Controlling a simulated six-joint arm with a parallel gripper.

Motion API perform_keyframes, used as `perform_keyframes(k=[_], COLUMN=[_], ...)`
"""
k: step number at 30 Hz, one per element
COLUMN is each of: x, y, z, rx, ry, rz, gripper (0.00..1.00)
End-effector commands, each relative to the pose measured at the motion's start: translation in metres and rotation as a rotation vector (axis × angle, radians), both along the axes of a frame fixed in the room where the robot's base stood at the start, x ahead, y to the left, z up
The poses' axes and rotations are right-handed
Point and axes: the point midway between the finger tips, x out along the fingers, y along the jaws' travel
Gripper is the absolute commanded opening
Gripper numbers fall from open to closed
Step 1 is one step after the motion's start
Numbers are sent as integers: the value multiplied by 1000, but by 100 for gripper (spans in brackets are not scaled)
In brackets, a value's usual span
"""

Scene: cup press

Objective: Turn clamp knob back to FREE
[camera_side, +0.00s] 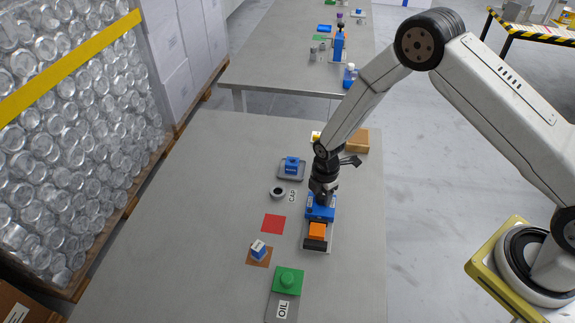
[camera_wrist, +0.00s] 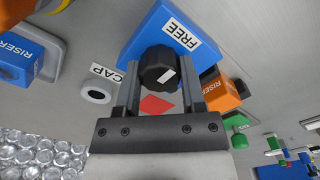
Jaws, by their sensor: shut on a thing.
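The clamp knob (camera_wrist: 158,68) is a black faceted knob with a white mark on its face, on top of a blue press body (camera_wrist: 143,40). A white FREE label (camera_wrist: 180,33) lies beside it, at the upper right in the wrist view. The white mark slants; I cannot tell for sure which way it points. My gripper (camera_wrist: 160,82) is shut on the knob, one dark finger on each side. In the side view, my gripper (camera_side: 322,190) points down onto the blue press (camera_side: 320,213) and hides the knob.
An orange riser (camera_side: 317,230) sits at the press's front. A blue riser (camera_side: 291,165), a CAP ring (camera_side: 277,192), a red square (camera_side: 273,224), a blue-and-white block (camera_side: 258,250) and a green OIL block (camera_side: 288,280) stand nearby. The table's left side is clear.

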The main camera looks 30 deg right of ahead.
Motion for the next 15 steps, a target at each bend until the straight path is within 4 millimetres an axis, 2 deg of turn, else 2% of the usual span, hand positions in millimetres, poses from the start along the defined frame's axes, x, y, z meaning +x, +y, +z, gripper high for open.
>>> perform_keyframes(k=[8, 9, 11, 12, 15], x=[1, 1, 1, 1, 0], y=[0, 1, 0, 0, 0], z=[1, 1, 1, 1, 0], rx=[0, 0, 0, 0, 0], ry=[-2, -2, -2, -2, -1], rz=[6, 6, 6, 6, 5], gripper=[0, 54, 73, 86, 86])
